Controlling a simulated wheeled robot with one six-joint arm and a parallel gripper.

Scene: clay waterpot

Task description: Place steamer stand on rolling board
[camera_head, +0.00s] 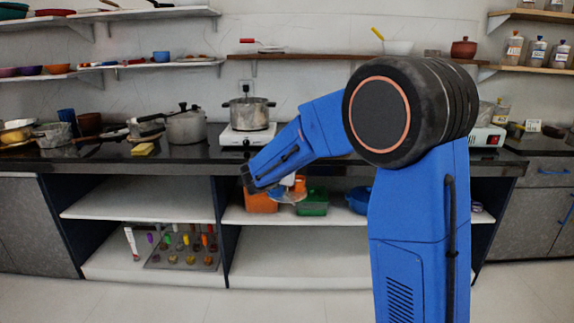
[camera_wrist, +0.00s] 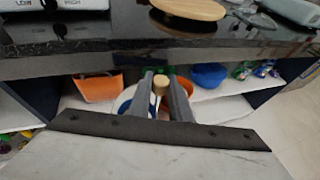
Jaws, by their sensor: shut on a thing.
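A round wooden board (camera_wrist: 190,8), which looks like the rolling board, lies on the black counter at the top of the wrist view. My arm hides that spot in the head view. My gripper (camera_wrist: 162,84) is below the counter edge, in front of the lower shelf. Its two dark fingers are close around a small tan-topped thing (camera_wrist: 160,82). Most of this thing is hidden, and I cannot tell whether it is the steamer stand. A white bowl with a blue rim (camera_wrist: 128,98) shows just behind the fingers.
The black counter edge (camera_wrist: 100,62) overhangs the shelf. An orange container (camera_head: 260,201), a green container (camera_head: 313,203) and a blue bowl (camera_head: 358,200) stand on that shelf. A white stove (camera_head: 247,136) with a metal pot (camera_head: 248,115) is on the counter.

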